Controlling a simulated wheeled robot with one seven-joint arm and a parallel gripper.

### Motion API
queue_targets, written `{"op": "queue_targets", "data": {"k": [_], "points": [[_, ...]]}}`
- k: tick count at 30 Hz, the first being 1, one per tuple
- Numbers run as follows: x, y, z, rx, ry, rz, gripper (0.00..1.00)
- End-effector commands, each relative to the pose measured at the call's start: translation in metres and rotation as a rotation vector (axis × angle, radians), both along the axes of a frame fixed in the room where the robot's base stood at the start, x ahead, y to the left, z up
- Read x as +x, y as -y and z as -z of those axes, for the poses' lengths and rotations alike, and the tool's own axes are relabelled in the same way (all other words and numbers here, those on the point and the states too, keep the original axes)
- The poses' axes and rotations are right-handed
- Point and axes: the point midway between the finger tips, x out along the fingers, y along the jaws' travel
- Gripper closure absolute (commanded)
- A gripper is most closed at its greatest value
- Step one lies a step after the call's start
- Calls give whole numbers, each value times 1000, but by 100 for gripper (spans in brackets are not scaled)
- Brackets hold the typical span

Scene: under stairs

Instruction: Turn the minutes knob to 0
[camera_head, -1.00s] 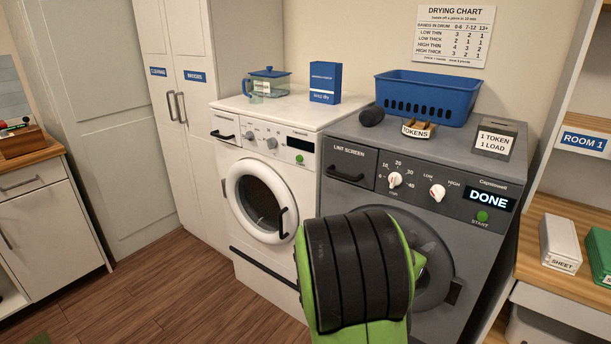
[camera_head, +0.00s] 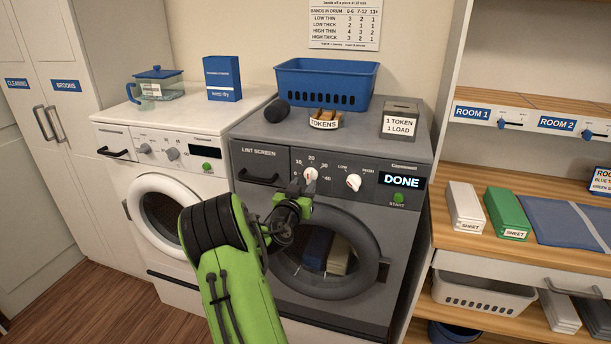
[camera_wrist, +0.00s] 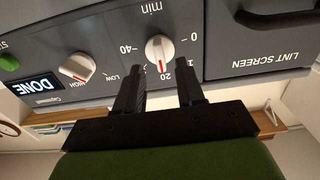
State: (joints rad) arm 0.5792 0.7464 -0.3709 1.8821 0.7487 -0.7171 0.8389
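The minutes knob (camera_head: 310,174) is a white dial with a red mark on the grey dryer's panel (camera_head: 330,160). In the wrist view, which is upside down, the knob (camera_wrist: 160,48) has its red mark pointing close to 20. The 0 label is on the knob's right there and 40 on its left. My gripper (camera_head: 299,190) is at the panel, just below the knob. In the wrist view my gripper (camera_wrist: 160,68) is open, its two black fingers apart with the knob between and just beyond their tips. I cannot tell whether they touch it.
A second knob (camera_head: 354,182) with a red mark, the DONE display (camera_head: 402,182) and a green start button (camera_head: 398,197) are to the right. The lint screen handle (camera_head: 258,179) is to the left. The round dryer door (camera_head: 330,285) is below, with folded items behind it.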

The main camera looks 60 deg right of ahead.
Motion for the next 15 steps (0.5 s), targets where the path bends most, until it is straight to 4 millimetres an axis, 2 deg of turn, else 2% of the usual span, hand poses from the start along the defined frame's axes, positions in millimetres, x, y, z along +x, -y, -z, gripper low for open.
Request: {"op": "queue_targets", "data": {"k": [3,6,14,15], "points": [[3,20,-1,0,0,1,62],[5,29,0,0,0,0,62],[5,31,1,2,-1,-1,62],[5,31,1,2,-1,-1,66]]}}
